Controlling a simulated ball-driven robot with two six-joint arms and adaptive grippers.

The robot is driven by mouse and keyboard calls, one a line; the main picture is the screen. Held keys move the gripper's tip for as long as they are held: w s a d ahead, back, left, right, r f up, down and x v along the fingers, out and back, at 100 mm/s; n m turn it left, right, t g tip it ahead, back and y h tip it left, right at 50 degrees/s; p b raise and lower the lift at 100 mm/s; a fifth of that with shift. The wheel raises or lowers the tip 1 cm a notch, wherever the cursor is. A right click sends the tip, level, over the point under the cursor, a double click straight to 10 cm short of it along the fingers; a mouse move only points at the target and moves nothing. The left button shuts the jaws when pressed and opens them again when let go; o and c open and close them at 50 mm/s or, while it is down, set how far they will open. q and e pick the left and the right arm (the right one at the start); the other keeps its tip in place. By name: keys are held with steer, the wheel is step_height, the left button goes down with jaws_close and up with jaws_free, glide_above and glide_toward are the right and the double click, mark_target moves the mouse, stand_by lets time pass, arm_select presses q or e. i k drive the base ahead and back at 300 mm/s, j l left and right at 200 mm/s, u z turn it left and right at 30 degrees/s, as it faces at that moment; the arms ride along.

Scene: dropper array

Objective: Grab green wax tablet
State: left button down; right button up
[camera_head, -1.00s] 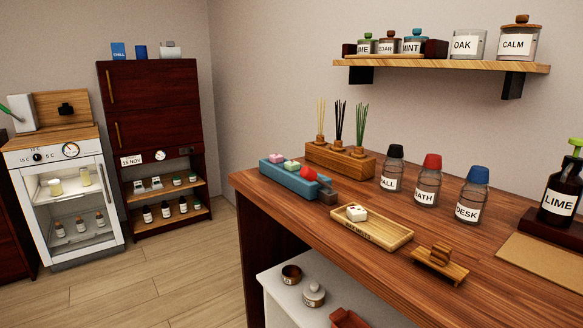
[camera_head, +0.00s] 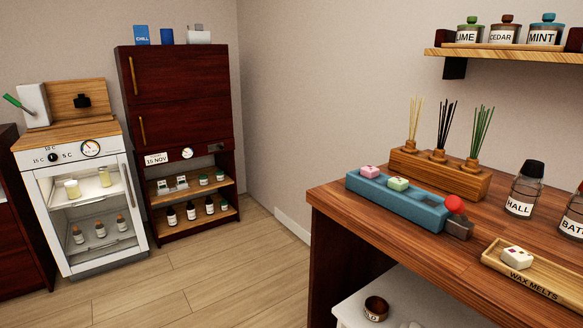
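The green wax tablet (camera_head: 398,184) sits in the blue tray (camera_head: 421,211) on the wooden counter, toward the tray's middle. A pink wax tablet (camera_head: 370,172) sits to its left in the same tray. A white tablet (camera_head: 517,257) lies on the wooden tray marked "WAX MELTS" (camera_head: 545,289) at the right. Neither of my grippers shows in the head view.
A red-knobbed piece (camera_head: 455,204) stands at the blue tray's right end. A wooden reed holder (camera_head: 440,173) stands just behind the tray. A bottle marked "HALL" (camera_head: 523,192) is to the right. The floor (camera_head: 215,275) left of the counter (camera_head: 395,240) is clear.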

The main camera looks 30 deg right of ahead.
mark_target(398, 183)
steer(key=i+j, duration=0.15)
steer(key=i, duration=0.6)
steer(key=i+j, duration=0.15)
steer(key=i, duration=0.6)
steer(key=i+z, duration=0.35)
steer(key=z, duration=0.15)
steer(key=i+z, duration=0.45)
steer(key=i+j+z, duration=0.2)
steer(key=z, duration=0.3)
steer(key=i+j, duration=0.05)
